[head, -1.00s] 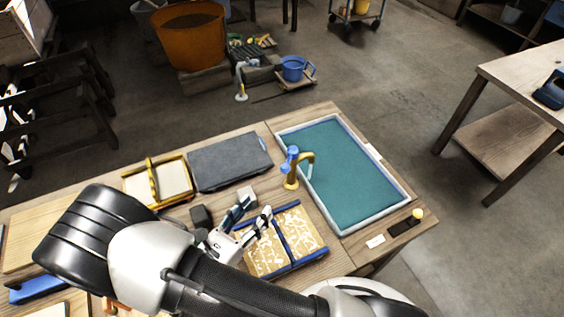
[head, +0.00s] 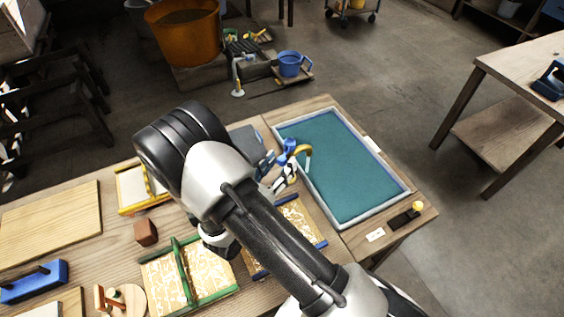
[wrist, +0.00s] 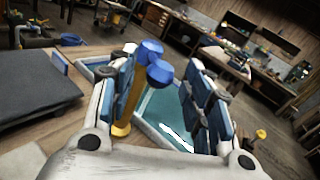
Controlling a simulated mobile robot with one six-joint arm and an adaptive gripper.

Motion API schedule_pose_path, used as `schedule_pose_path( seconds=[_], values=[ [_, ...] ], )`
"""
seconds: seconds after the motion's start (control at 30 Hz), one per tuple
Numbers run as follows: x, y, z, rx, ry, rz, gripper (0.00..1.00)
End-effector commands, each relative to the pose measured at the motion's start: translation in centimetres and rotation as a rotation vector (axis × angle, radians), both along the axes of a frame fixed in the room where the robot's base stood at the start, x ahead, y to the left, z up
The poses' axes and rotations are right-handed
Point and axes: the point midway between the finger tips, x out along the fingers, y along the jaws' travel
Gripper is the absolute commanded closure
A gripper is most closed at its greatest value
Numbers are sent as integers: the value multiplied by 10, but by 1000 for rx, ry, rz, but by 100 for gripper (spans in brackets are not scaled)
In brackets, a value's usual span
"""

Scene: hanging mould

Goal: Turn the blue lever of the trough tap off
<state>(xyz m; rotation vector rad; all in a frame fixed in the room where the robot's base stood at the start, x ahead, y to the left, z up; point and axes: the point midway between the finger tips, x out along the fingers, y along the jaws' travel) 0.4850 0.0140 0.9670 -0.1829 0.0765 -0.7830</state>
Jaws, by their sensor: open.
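The trough tap (head: 304,150) is a yellow curved spout with a blue lever (head: 289,146) on top, standing at the left rim of the trough (head: 377,217). In the wrist view the tap's yellow body (wrist: 127,112) and the blue lever (wrist: 160,72) show between the fingers. My gripper (head: 279,171) is open beside the tap, with its fingers on either side of the lever in the wrist view (wrist: 160,85). The tap body is close to the left finger; I cannot tell whether they touch. In the head view the fingers partly hide the tap's base.
A grey slab (head: 246,140) lies left of the tap, partly behind my arm. A blue-edged mould (head: 300,218) and a green-barred mould (head: 188,275) lie nearer. A small dark block with a yellow knob (head: 405,217) sits by the trough's near corner.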

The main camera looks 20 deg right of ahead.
Motion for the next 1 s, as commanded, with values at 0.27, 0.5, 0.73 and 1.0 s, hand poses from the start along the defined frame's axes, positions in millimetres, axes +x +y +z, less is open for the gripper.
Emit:
schedule_pose_path(
  seconds=[0.27, 0.5, 0.73, 1.0],
  values=[
    [13, -13, 0, 0, -1, 0, 54],
    [13, -13, 0, 0, -1, 1, 55],
    [13, -13, 0, 1, -1, 0, 70],
    [13, -13, 0, 0, 0, 0, 88]
  ],
)
